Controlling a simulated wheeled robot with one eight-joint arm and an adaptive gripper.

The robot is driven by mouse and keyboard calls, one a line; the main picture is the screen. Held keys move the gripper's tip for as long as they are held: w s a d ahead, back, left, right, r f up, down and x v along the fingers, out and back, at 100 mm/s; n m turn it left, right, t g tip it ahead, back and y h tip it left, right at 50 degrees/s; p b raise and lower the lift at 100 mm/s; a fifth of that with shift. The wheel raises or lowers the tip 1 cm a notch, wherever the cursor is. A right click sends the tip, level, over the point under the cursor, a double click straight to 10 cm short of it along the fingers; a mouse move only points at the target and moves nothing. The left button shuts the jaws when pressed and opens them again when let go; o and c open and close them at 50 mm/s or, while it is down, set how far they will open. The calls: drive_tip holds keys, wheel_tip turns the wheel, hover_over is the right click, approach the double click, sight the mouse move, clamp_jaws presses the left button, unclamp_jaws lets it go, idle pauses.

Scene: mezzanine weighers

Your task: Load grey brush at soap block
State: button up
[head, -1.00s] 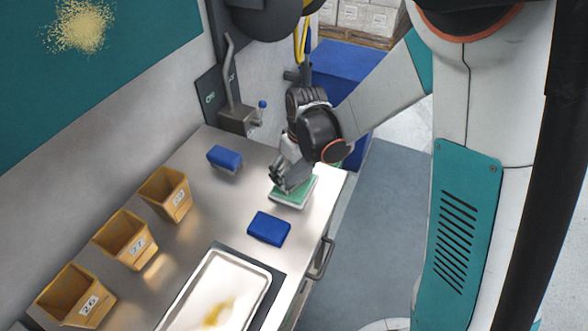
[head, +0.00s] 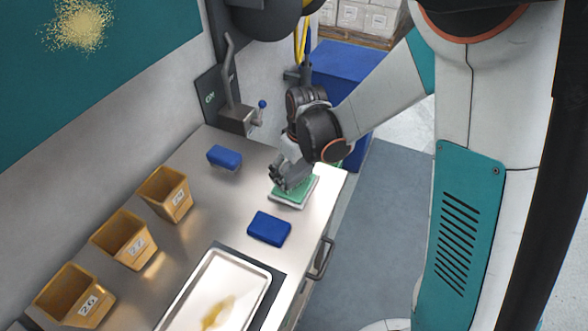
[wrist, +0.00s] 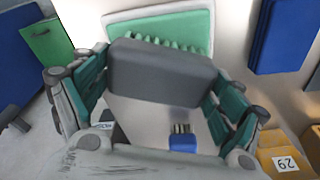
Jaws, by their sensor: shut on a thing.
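My gripper (head: 290,181) is shut on the grey brush (wrist: 162,70). In the wrist view the brush's plain grey block lies between the two fingers, with a row of green bristle-like tufts along its far edge. The soap block (head: 307,191) is a flat green slab on a white base near the counter's far right corner. My gripper is directly over it and hides part of it. In the wrist view the soap block (wrist: 190,30) shows just beyond the brush. I cannot tell whether the bristles touch it.
A blue brush (head: 224,157) and a blue block (head: 269,228) stand either side. Yellow bins (head: 165,194) line the wall, and a white tray (head: 177,319) lies in front. A lever box (head: 236,120) stands at the back. Bare metal counter lies between.

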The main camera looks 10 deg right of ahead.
sight(294, 169)
drive_tip(key=shift+r+p, duration=2.3)
drive_tip(key=shift+r, duration=1.2)
